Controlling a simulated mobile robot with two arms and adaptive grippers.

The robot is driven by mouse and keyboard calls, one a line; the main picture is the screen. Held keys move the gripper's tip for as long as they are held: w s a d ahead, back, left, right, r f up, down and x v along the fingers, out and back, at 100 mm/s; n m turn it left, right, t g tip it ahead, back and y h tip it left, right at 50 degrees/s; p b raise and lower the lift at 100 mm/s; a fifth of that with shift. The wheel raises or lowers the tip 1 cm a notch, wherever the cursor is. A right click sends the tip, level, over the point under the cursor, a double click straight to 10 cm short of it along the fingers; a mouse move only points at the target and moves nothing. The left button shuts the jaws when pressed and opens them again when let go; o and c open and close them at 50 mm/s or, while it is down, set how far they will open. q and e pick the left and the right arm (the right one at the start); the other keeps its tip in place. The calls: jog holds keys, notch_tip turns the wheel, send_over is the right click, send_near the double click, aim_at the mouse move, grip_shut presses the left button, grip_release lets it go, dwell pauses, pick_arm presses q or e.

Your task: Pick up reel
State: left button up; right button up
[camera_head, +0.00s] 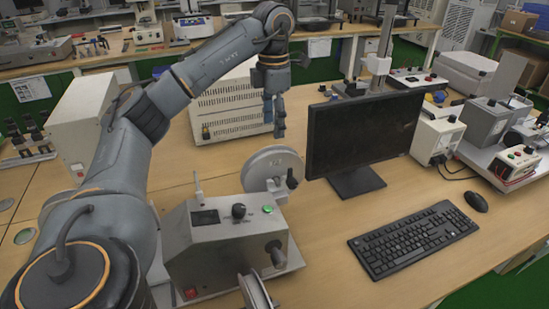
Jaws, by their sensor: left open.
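A grey round reel (270,167) stands upright at the back of a grey metal machine (222,240) on the wooden bench. A second reel (257,291) shows at the machine's front, cut off by the bottom edge of the picture. My left gripper (275,123) points down with its fingers apart and empty. In the picture it is just above the rear reel, apart from it; the exact depth between them is hard to judge. My right gripper is out of view.
A black monitor (363,135) stands right of the rear reel, with a keyboard (412,238) and mouse (475,201) in front. A beige vented box (228,107) is behind my gripper. White box-shaped devices (437,136) stand at right. Bare bench lies between machine and keyboard.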

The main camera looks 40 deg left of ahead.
aim_at(273, 150)
pick_arm(q)
jog(key=shift+w+a, duration=0.2)
jog(key=shift+w, duration=0.05)
notch_tip(273, 150, down, 5)
jog(key=shift+s+d+r+b, duration=0.1)
jog(key=shift+s+b, duration=0.05)
jog(key=shift+b, duration=0.95)
jog(key=f, duration=0.3)
jog(key=shift+w+f, duration=0.15)
jog(key=shift+w, duration=0.05)
jog(key=shift+a+f+p, duration=0.2)
jog(key=shift+f+p, duration=0.1)
jog(key=shift+f, duration=0.15)
jog(key=f, duration=0.1)
jog(key=f+p, duration=0.1)
jog(key=f, duration=0.1)
jog(key=shift+w+a+f, duration=0.1)
jog(key=shift+a+f, duration=0.1)
jog(key=shift+f, duration=0.65)
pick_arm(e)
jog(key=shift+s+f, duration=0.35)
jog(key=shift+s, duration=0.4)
pick_arm(q)
jog(key=shift+c, duration=1.4)
grip_shut()
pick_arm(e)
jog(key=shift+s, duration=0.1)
